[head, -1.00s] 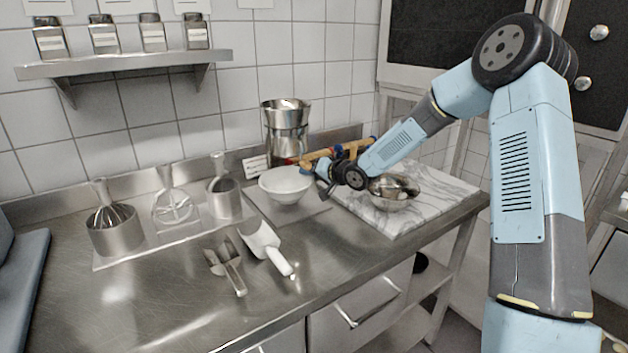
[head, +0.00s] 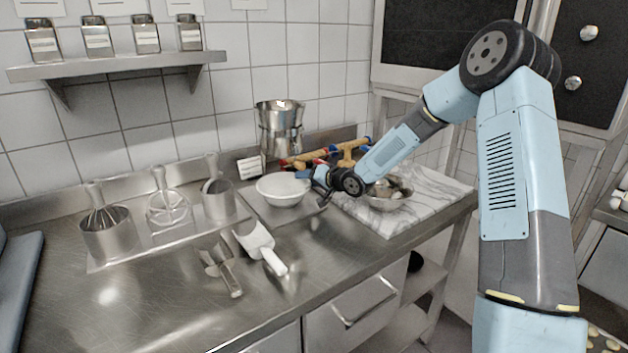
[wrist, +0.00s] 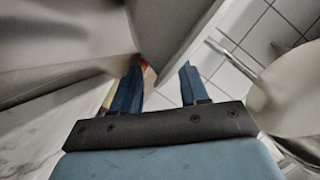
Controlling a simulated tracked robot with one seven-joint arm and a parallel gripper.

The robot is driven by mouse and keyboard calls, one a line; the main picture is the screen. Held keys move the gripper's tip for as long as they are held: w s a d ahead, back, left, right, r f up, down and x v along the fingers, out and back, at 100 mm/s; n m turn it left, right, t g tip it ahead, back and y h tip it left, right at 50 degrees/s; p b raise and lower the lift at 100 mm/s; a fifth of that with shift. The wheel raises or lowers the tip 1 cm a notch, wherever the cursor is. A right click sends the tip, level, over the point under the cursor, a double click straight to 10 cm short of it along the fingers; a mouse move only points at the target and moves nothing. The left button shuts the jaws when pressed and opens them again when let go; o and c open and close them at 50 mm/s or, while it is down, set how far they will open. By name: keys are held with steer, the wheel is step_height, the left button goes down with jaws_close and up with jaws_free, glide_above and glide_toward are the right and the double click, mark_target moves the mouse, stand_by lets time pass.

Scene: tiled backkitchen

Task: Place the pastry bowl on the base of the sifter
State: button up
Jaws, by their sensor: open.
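A white bowl (head: 283,191) sits upright on a flat grey plate (head: 262,214) in the middle of the counter in the head view. A shiny metal bowl (head: 386,203) sits on a marble board to its right. I cannot tell which of these is the pastry bowl. A tall metal canister (head: 279,117), probably the sifter, rises behind the white bowl. My gripper (head: 307,174) is at the white bowl's right rim; contact cannot be told. In the wrist view my gripper (wrist: 157,82) has its two blue fingers spread, with a blurred grey surface close beyond them.
The marble board (head: 425,208) carries the metal bowl. A wooden rolling pin (head: 340,152) lies behind my wrist. A white scoop (head: 262,247) and metal utensils (head: 222,264) lie in front. A tray (head: 180,244) with metal tools is at left.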

steer(key=v, duration=1.1)
steer(key=shift+s+r, duration=0.15)
steer(key=shift+s, duration=0.1)
steer(key=shift+d, duration=0.2)
